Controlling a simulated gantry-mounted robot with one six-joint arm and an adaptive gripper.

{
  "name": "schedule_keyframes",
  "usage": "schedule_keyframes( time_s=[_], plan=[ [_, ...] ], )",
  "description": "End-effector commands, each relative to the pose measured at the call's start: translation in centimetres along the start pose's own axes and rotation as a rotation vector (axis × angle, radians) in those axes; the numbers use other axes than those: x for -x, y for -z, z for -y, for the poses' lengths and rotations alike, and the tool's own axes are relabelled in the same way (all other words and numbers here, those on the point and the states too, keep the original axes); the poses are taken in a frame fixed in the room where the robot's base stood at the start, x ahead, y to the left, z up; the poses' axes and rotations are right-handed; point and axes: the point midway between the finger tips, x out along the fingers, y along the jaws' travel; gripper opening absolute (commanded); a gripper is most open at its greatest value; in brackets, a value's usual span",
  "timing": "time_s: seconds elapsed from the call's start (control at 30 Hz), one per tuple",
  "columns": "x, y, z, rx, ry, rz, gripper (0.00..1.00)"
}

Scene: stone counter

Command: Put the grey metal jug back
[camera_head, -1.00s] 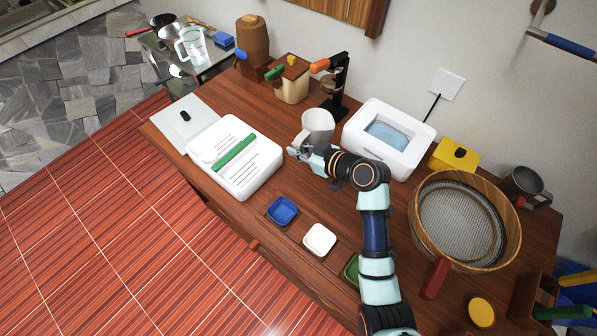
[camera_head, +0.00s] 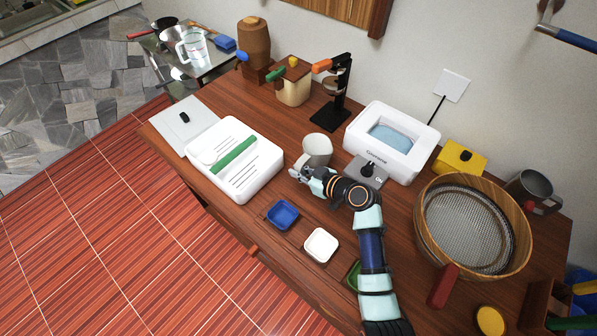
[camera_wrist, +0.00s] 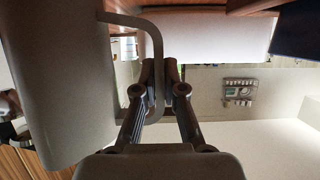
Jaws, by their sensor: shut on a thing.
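The grey metal jug (camera_head: 317,148) is upright, mouth up, near the middle of the wooden counter in the head view. In the wrist view its large grey body (camera_wrist: 55,80) fills the left side, and its handle (camera_wrist: 154,45) runs down between the fingers. My gripper (camera_head: 304,174) is at the jug's near side; in the wrist view its two fingers (camera_wrist: 160,75) are closed on the handle. Whether the jug's base touches the counter cannot be told.
A white appliance (camera_head: 372,115) and a small grey plate (camera_head: 366,172) are to the jug's right. A white tray (camera_head: 262,182) lies left. A blue dish (camera_head: 282,214) and white dish (camera_head: 320,245) are in front. A black stand (camera_head: 328,117) is behind.

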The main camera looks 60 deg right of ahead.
Motion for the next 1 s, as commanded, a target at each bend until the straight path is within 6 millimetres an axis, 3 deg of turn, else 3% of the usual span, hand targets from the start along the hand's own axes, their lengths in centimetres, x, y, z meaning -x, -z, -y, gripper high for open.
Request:
schedule_keyframes(
  time_s=[0.07, 0.1, 0.23, 0.6, 1.0],
  plan=[
    [-0.1, -0.3, 0.0, 0.001, 0.0, -0.001, 0.0],
    [-0.1, -0.3, 0.0, 0.0, 0.0, 0.0, 0.12],
    [-0.1, -0.2, 0.0, 0.0, 0.0, 0.0, 0.34],
    [0.3, 0.2, 0.0, 0.0, 0.0, 0.001, 0.34],
    [9.5, 0.2, -0.1, -0.001, -0.004, 0.001, 0.34]
  ],
)
